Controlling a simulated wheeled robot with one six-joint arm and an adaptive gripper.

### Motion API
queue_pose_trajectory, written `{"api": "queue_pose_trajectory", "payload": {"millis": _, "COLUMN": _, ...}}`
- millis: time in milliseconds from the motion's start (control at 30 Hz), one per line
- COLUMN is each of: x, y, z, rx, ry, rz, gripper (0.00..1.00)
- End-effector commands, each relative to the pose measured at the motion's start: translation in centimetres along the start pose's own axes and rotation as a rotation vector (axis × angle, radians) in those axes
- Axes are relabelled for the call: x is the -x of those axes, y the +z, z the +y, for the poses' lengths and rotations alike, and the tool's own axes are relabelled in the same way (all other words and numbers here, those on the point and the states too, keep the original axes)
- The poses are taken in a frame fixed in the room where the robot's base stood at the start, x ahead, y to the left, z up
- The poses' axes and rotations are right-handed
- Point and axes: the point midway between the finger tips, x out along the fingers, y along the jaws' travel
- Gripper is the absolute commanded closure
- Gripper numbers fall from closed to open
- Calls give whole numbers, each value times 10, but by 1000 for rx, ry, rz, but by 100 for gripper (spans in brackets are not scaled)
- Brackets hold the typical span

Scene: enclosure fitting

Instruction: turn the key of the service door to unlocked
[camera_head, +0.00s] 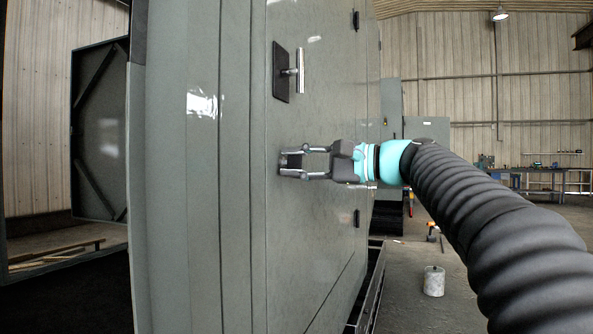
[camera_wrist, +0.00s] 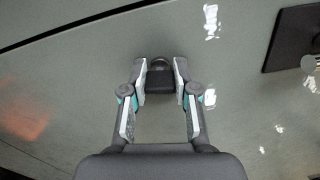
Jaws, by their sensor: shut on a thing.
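The service door (camera_head: 317,232) is a grey-green panel that stands closed in front of me. The key (camera_wrist: 160,79) shows in the wrist view as a small dark piece at the door face, between my fingertips. My gripper (camera_head: 291,163) reaches the door from the right, below the door handle, with its fingers on either side of the key. In the wrist view my gripper (camera_wrist: 160,82) is shut on the key. The fingers hide part of the key and lock, and I cannot read the lock position.
A door handle (camera_head: 299,71) on a dark plate sits above the key; its plate (camera_wrist: 291,40) is at upper right in the wrist view. Hinges (camera_head: 356,218) line the door's right side. A white can (camera_head: 434,281) stands on the floor. An open panel (camera_head: 99,130) is at left.

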Motion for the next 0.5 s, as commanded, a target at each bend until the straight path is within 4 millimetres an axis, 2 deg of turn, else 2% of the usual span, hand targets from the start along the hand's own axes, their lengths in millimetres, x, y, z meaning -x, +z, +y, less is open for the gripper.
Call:
{"api": "queue_pose_trajectory", "payload": {"millis": 233, "x": 0, "y": 0, "z": 2, "rx": 133, "ry": 1, "rz": -1, "gripper": 100}}
{"api": "queue_pose_trajectory", "payload": {"millis": 500, "x": 0, "y": 0, "z": 1, "rx": 195, "ry": 2, "rz": -2, "gripper": 100}}
